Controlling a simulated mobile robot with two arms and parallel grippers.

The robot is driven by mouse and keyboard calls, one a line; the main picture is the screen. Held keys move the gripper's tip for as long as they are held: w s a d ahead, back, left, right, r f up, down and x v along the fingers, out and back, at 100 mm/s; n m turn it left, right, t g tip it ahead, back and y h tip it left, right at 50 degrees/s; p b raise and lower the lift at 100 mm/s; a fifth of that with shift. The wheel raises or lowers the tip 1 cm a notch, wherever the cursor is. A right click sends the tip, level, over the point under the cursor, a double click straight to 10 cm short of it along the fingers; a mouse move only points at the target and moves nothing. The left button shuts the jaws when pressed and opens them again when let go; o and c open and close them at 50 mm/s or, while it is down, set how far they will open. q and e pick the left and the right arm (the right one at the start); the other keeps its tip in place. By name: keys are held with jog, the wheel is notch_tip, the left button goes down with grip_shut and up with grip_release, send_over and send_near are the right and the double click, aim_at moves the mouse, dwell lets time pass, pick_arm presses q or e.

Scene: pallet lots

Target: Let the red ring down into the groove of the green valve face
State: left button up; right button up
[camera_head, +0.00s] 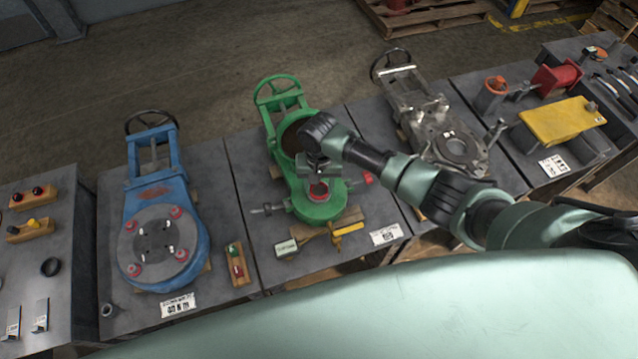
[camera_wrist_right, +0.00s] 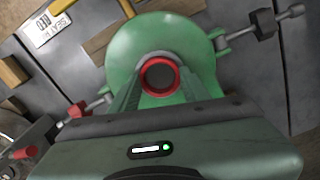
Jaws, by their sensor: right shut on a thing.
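The green valve (camera_head: 321,204) lies on the middle table, with its handwheel at the far end. Its round face (camera_wrist_right: 126,55) fills the middle of the right wrist view. My right gripper (camera_head: 318,181) is over the valve face. Its fingers (camera_wrist_right: 158,92) are shut on the red ring (camera_wrist_right: 160,58), which appears over the face's central opening. A pale grey rim shows around the ring's far side. I cannot tell whether the ring is above the groove or touching it. The ring (camera_head: 318,191) is partly hidden by the gripper in the head view. My left gripper is not in view.
Clamps (camera_head: 267,209) stand at the valve's sides. A yellow-handled tool (camera_head: 347,229), a small green block (camera_head: 286,247) and a label card (camera_head: 386,235) lie at the table's front. A blue valve (camera_head: 194,245) is left; a grey valve (camera_head: 470,163) is right.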

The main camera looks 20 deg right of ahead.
jog(key=shift+p, duration=0.35)
dwell(0.4)
jog(key=o, duration=1.4)
jog(key=shift+o, duration=0.2)
notch_tip(320, 180, up, 8)
jog(key=shift+f, duration=0.1)
